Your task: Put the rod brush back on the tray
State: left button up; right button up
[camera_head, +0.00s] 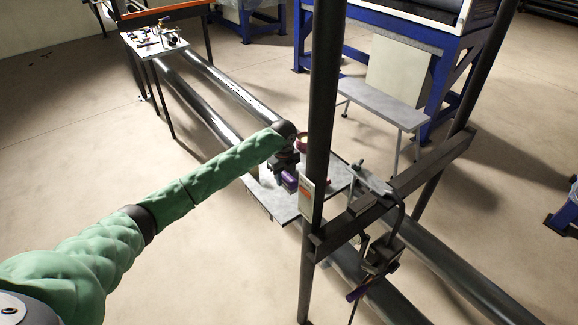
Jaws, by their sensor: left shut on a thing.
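My left arm, in a green sleeve, reaches in from the left. My left gripper (286,172) is small and dark in this view, over the grey metal tray (272,200) laid across the pipes. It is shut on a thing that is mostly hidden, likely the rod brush. A purple part shows at the gripper's lower end, but I cannot tell whether it belongs to the gripper or to the brush. Whether the held thing touches the tray cannot be told.
A dark upright post (318,110) stands just right of the gripper, with a crossbar (420,178) and a hanging cabled tool (380,256). A round red-rimmed container (301,142) is behind the gripper. A small table (153,46) with loose parts stands at the back left.

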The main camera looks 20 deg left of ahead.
aim_at(285, 200)
pick_arm(q)
jog(key=shift+w+d, duration=0.1)
jog(key=shift+w, duration=0.2)
jog(key=shift+s+r, duration=0.25)
jog(key=shift+r, duration=0.05)
jog(key=shift+w+p, duration=0.2)
jog(key=shift+p, duration=0.1)
jog(key=shift+s+f+b, duration=0.15)
jog(key=shift+f+b, duration=0.35)
jog(key=shift+f, duration=0.7)
jog(key=shift+f+b, duration=0.6)
jog(key=shift+f, duration=1.5)
jog(key=shift+f, duration=0.65)
